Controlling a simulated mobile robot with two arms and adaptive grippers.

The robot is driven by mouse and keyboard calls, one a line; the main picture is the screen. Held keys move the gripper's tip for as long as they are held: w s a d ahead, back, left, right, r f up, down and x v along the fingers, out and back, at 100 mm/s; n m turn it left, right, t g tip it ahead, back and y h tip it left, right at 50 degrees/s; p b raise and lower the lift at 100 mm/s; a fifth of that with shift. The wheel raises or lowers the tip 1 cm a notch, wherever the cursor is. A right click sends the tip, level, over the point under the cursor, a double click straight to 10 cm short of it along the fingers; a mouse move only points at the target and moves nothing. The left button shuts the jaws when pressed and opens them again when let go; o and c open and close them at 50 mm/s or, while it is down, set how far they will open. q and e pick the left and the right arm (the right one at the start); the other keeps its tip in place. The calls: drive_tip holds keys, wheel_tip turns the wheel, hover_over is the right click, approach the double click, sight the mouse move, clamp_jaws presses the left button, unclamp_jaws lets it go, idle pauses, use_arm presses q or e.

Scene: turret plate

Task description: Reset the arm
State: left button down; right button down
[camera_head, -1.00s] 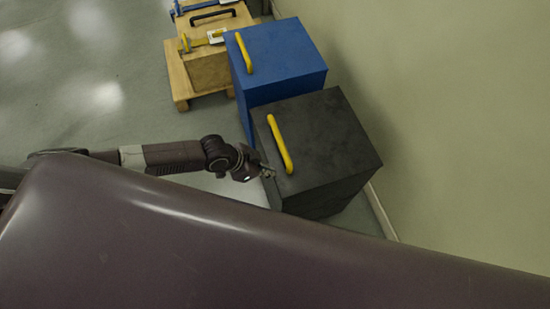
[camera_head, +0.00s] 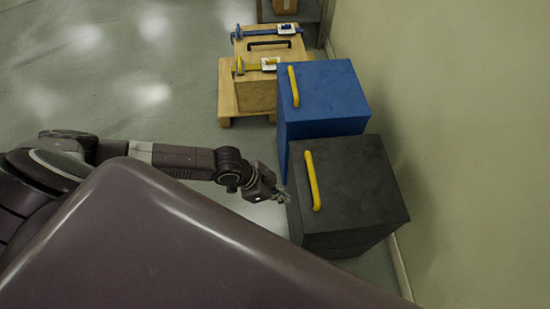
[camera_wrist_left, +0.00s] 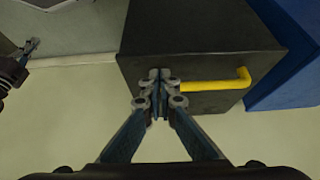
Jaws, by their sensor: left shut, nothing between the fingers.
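My left gripper (camera_head: 283,198) is shut and empty. In the head view its tip is beside the left edge of the black box (camera_head: 365,185), near the box's yellow handle (camera_head: 312,181). In the left wrist view the closed fingers (camera_wrist_left: 159,78) overlap the black box (camera_wrist_left: 200,45) and one end of its yellow handle (camera_wrist_left: 222,84); I cannot tell whether they touch. What looks like part of my right gripper (camera_wrist_left: 31,46) shows small at the left of that view; its jaw state is unclear. It is not in the head view.
A blue box (camera_head: 335,95) with a yellow handle stands behind the black one. Behind it, a wooden box (camera_head: 257,95) with clamps sits on a wooden pallet (camera_head: 228,90). A pale green wall (camera_head: 470,150) runs along the right. The floor (camera_head: 110,90) at left is clear.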

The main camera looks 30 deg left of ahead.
use_arm(q)
drive_tip(key=w+a+f+n+t+y, duration=0.2)
drive_tip(key=w+a+f+n, duration=0.1)
drive_tip(key=w+a+f, duration=0.35)
drive_tip(key=s+a+f+n+y, duration=0.1)
drive_tip(key=s+a+f, duration=0.1)
drive_tip(key=f, duration=0.3)
drive_tip(key=s+a+f+n, duration=0.1)
drive_tip(key=s+a+f, duration=0.15)
drive_tip(key=f, duration=0.25)
drive_tip(key=s+d+f+n+g, duration=0.1)
drive_tip(key=s+f, duration=0.4)
drive_tip(key=s, duration=0.6)
drive_tip(key=s+d+f+n+g+y, duration=0.1)
drive_tip(key=s+f, duration=0.4)
drive_tip(key=s, duration=0.6)
drive_tip(key=s+d+f+n+g+y, duration=0.1)
drive_tip(key=s+f, duration=0.4)
drive_tip(key=s, duration=0.6)
drive_tip(key=shift+d+f+n+g, duration=0.3)
drive_tip(key=shift+n+g, duration=0.1)
drive_tip(key=shift+g, duration=0.4)
